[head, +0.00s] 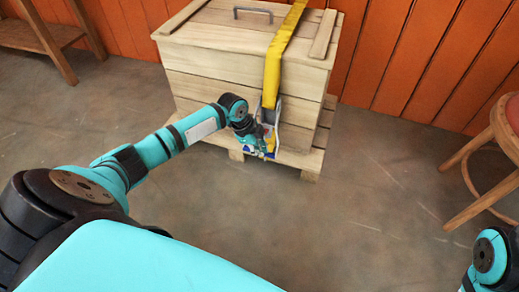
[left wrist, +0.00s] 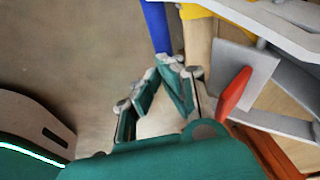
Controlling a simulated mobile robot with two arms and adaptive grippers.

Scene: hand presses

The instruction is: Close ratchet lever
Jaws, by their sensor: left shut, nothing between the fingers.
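A yellow strap (head: 274,68) runs over a wooden crate (head: 210,62) and down its front to a grey metal ratchet (head: 292,138). In the left wrist view, grey ratchet plates (left wrist: 238,66) and a red part (left wrist: 235,92) are at the right. Light-grey bars (left wrist: 285,32) stretch to the upper right; which of them is the lever I cannot tell. My left gripper (head: 264,148) is in front of the ratchet and hides part of it. Its teal fingers (left wrist: 165,72) are shut and empty, left of the ratchet plates. My right gripper is out of view.
The crate stands on a wooden pallet (head: 303,160) before an orange plank wall (head: 390,50). A stool (head: 480,165) is at the right and a wooden stand (head: 45,38) at the upper left. A blue strip (left wrist: 157,25) shows beyond the fingers. The floor in front is clear.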

